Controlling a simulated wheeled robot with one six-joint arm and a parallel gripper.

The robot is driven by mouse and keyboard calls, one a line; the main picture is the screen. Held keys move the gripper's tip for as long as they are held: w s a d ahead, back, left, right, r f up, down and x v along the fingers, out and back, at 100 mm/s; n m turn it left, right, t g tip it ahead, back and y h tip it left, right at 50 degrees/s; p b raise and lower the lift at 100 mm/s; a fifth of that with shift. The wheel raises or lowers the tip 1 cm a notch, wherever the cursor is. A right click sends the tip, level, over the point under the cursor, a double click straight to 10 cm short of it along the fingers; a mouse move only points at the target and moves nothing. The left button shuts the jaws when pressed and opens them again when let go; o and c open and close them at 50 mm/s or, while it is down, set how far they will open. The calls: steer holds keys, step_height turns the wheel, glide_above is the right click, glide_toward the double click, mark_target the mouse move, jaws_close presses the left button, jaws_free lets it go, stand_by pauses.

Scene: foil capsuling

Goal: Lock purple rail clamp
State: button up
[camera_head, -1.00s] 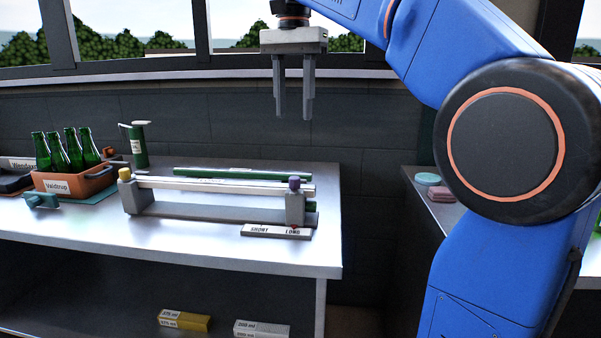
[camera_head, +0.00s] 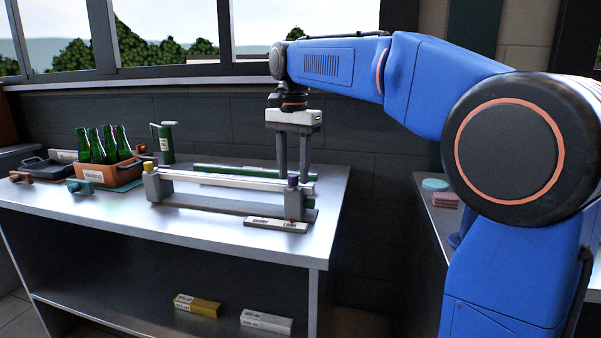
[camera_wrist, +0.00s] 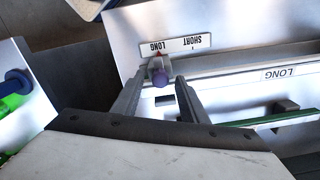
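The purple rail clamp (camera_head: 293,180) is a purple knob on top of the grey post at the right end of the rail fixture (camera_head: 225,204). In the wrist view the purple knob (camera_wrist: 160,77) shows just beyond and between my fingertips. My gripper (camera_head: 293,176) points straight down at the right end of the rail, with its fingers apart on either side of the knob's line. Whether the fingers touch the knob cannot be told. A yellow knob (camera_head: 167,161) tops the left post. The white rail (camera_head: 236,180) runs between the posts.
A SHORT/LONG label plate (camera_head: 275,224) lies in front of the right post. A green tube (camera_head: 225,170) lies behind the rail. An orange crate (camera_head: 107,174) of green bottles stands at the left. The bench front (camera_head: 220,238) is clear.

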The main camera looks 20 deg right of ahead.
steer(key=shift+f, duration=0.2)
jaws_close()
